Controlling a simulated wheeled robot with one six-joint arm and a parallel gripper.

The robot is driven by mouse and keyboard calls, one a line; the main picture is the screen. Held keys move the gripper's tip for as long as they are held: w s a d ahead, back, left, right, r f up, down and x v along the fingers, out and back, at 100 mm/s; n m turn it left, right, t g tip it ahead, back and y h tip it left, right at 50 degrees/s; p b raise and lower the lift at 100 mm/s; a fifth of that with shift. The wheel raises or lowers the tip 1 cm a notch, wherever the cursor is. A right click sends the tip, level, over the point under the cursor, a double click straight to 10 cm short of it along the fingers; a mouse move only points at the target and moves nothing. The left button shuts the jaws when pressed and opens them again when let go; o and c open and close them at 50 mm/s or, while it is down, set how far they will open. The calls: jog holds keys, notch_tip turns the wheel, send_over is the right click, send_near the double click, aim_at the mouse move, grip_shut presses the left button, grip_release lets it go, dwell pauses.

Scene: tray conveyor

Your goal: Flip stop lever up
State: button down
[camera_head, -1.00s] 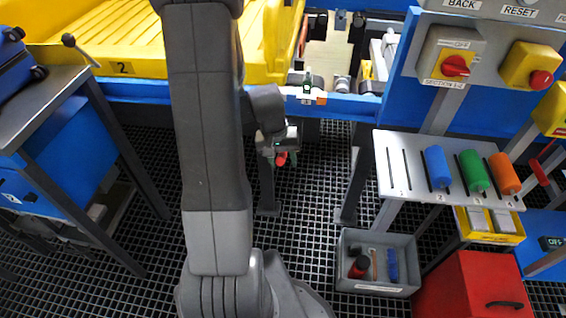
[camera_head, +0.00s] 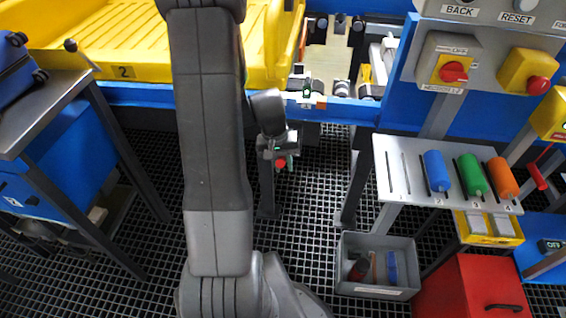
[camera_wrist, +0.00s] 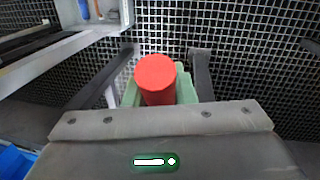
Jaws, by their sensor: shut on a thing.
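My gripper (camera_head: 279,160) hangs below the blue conveyor rail, left of the picture's middle in the head view. It is shut on a red cylinder (camera_wrist: 155,80), which stands between the green finger pads in the wrist view. In the head view only its small red end shows (camera_head: 281,163). I cannot tell for certain which part is the stop lever. A ball-ended lever (camera_head: 71,45) stands by the left table's back edge, and a red handle (camera_head: 537,175) hangs at the far right. My gripper is apart from both.
A yellow tray (camera_head: 124,72) lies on the conveyor. A slotted rack (camera_head: 400,185) holds blue, green and orange rollers; slot 1 is empty. A grey bin (camera_head: 375,291) and a red box (camera_head: 470,285) stand on the grating. The left table (camera_head: 30,110) bears a blue case.

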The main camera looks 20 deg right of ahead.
jog(key=shift+w+d+r+g+p, duration=0.15)
jog(key=shift+r+p, duration=0.2)
jog(key=shift+p, duration=0.2)
jog(key=shift+w+r+g+p, duration=0.15)
jog(key=shift+r+p, duration=0.15)
jog(key=shift+p, duration=0.2)
jog(key=shift+f+y, duration=0.1)
jog(key=shift+y, duration=0.2)
jog(key=c, duration=1.2)
grip_release()
jog(key=shift+s, duration=0.1)
notch_tip(320, 180, up, 14)
jog(key=w+a+p, duration=0.1)
jog(key=w+p, duration=0.1)
jog(key=shift+w+a+f, duration=0.15)
jog(key=shift+f, duration=0.1)
jog(key=shift+f, duration=0.1)
